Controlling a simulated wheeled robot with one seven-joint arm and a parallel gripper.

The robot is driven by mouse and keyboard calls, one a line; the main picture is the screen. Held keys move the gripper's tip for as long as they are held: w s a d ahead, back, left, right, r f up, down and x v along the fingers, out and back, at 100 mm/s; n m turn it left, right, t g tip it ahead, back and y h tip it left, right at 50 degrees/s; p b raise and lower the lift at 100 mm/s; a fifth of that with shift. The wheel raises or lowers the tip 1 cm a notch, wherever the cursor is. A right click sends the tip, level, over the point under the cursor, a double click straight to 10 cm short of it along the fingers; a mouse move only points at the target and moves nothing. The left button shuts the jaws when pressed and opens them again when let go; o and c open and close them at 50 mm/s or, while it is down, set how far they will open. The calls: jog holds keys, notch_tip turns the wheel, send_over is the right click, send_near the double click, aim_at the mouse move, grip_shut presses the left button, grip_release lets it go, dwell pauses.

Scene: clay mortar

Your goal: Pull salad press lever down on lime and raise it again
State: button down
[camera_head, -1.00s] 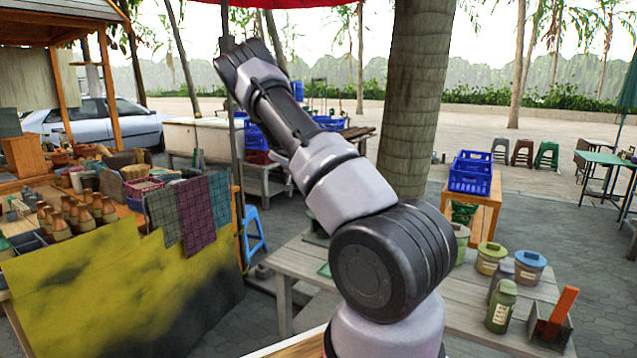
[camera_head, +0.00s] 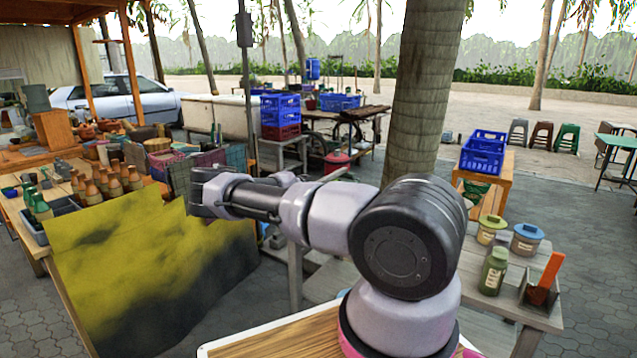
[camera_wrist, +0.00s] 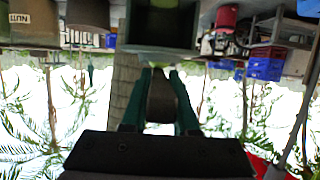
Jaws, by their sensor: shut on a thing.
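In the wrist view, which is upside down, the teal fingers of my gripper (camera_wrist: 161,86) are closed around a dark brown-grey rounded piece (camera_wrist: 162,104), apparently the handle of the press lever. A dark green trough-like thing (camera_wrist: 160,38), possibly part of the press, lies just beyond the fingertips. A small bright green patch shows beside the fingertips; I cannot tell if it is the lime. In the head view my arm reaches out level to the left, and its fingers cannot be made out. No press or lime is recognisable there.
A lidded jar with a yellow-green top (camera_head: 490,229), a blue-lidded jar (camera_head: 526,238) and a green jar (camera_head: 493,270) stand on the right table. Bottles (camera_head: 108,180) crowd the left stall beside a yellow cloth (camera_head: 140,260). A tree trunk (camera_head: 418,110) rises behind.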

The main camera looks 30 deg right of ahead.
jog(key=shift+f, duration=0.6)
jog(key=c, duration=0.7)
grip_release()
jog(key=shift+s+a+r, duration=0.1)
jog(key=shift+a+r, duration=0.1)
jog(key=shift+a, duration=0.05)
jog(key=v, duration=1)
jog(key=shift+a+f, duration=0.15)
